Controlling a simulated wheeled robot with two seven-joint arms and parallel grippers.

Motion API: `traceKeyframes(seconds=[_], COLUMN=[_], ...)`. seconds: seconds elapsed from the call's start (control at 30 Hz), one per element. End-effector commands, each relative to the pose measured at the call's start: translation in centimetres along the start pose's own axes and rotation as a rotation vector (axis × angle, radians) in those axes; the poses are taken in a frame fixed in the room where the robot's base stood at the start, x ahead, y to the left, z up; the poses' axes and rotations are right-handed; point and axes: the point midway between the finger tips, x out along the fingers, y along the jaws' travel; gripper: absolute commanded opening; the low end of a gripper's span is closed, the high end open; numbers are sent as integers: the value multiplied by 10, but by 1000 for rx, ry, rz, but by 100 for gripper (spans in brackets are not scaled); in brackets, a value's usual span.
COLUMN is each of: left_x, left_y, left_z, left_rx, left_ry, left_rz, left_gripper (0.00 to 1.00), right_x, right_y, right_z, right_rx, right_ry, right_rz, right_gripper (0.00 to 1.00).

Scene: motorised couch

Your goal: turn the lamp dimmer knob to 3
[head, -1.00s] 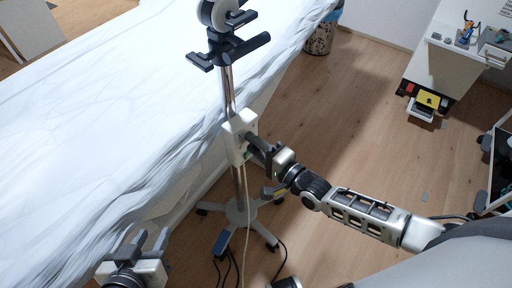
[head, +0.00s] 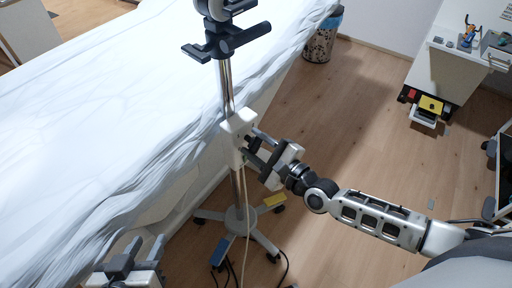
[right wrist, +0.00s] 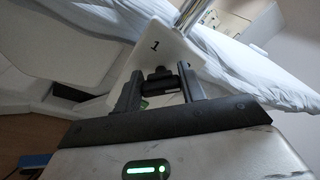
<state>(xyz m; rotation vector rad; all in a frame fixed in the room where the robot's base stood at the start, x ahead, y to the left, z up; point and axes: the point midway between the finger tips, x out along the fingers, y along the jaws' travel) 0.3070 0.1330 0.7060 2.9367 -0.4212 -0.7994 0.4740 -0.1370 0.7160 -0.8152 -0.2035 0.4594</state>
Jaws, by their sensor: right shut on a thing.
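A white dimmer box (head: 237,128) is fixed to the metal pole of the lamp stand (head: 227,85). It also shows in the right wrist view as a white panel (right wrist: 170,45) with a printed "1" near its top. The dark knob (right wrist: 160,75) stands out from the panel. My right gripper (right wrist: 160,82) has a finger on each side of the knob and is shut on it; in the head view this gripper (head: 256,146) reaches the box from the right. The knob's pointer is not readable. My left gripper (head: 138,258) is open and empty at the lower left.
A couch with a white sheet (head: 90,110) fills the left side. The stand's wheeled base (head: 238,222) is on the wooden floor with a blue pedal (head: 220,250), a yellow pedal (head: 274,200) and cables. A bin (head: 320,40) is at the back. Floor to the right is mostly clear.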

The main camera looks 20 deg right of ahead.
Motion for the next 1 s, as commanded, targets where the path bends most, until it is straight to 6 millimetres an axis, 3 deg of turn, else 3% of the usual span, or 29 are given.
traceKeyframes(seconds=[0.67, 0.7, 0.77, 1.0], left_x=[0, 0, 0, 0], left_y=[1, 1, 1, 1], left_z=[3, 3, 3, 4], left_rx=[4, 4, 4, 4], left_ry=[0, 0, 0, -1], left_rz=[4, 4, 4, 4], left_gripper=[36, 36, 36, 36], right_x=[0, 0, 0, 0], right_y=[0, 0, 0, 0], right_z=[-1, -1, -1, 0], right_rx=[67, 67, 67, 63], right_ry=[3, 3, 3, 1], right_rz=[2, 1, 1, 1], right_gripper=[17, 48, 62, 62])
